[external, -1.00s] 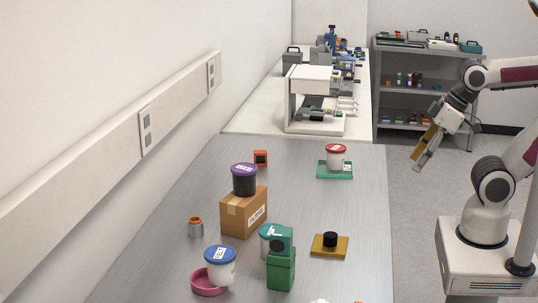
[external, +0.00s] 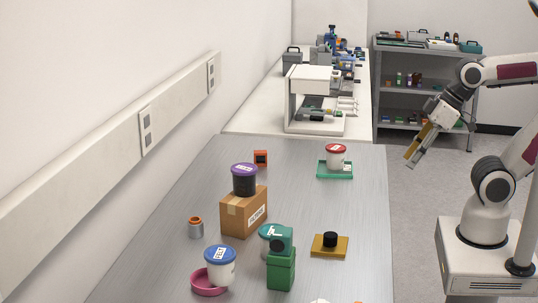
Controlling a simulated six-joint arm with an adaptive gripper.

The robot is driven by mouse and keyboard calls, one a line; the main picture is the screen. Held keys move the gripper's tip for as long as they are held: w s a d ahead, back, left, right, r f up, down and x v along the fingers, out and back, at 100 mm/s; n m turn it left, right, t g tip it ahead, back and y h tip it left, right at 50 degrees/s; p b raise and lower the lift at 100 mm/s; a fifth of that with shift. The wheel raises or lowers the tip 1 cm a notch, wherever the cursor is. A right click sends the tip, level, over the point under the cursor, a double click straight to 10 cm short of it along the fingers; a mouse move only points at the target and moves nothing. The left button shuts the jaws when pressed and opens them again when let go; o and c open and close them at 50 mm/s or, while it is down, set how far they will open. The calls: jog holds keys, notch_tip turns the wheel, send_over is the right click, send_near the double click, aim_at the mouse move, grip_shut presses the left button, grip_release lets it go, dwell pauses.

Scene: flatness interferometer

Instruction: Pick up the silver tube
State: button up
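A short silver tube (external: 195,229) with an orange top stands upright on the left part of the grey metal table. It is the only silver tube I can make out on this table. My gripper (external: 412,160) is in the air beyond the table's right edge, pointing down and to the left, far from the tube. A gold-brown piece and a grey piece show at its end. They are too small to tell whether the fingers are open or shut.
A cardboard box (external: 236,216) bearing a black jar with a purple lid (external: 244,181) stands right of the tube. A blue-lidded jar (external: 221,264) in a pink dish (external: 204,286), a green device (external: 281,268) and a yellow plate (external: 329,251) are nearer the front. The table's right-hand side is mostly clear.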

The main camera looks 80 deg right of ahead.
jog(key=w+a+r+t+y, duration=0.1)
jog(key=w+a+r, duration=0.3)
jog(key=w, duration=0.4)
jog(key=w+a+r+t+y, duration=0.1)
jog(key=w+a+r+t, duration=0.2)
jog(key=w, duration=0.5)
jog(key=w+a+r+y, duration=0.2)
jog(key=w+a+r, duration=0.25)
jog(key=w, duration=0.35)
jog(key=m+t+h, duration=0.3)
jog(key=m+h, duration=0.3)
jog(key=h, duration=0.2)
send_over(199, 222)
jog(key=s+a, duration=0.3)
jog(key=s, duration=0.1)
notch_tip(199, 222, down, 15)
jog(key=f+h, duration=0.1)
jog(key=f, duration=0.2)
jog(key=s+f+g+h, duration=0.1)
jog(key=f, duration=0.2)
jog(key=f+g+h, duration=0.1)
jog(key=f, duration=0.2)
jog(key=shift+s+a+f+m, duration=0.2)
jog(key=shift+a+f+m, duration=0.05)
jog(key=shift+a+m, duration=0.15)
jog(key=shift+s+f+g, duration=0.2)
jog(key=shift+f+g, duration=0.2)
jog(key=shift+f, duration=0.1)
jog(key=shift+d, duration=0.1)
jog(key=shift+x, duration=1.3)
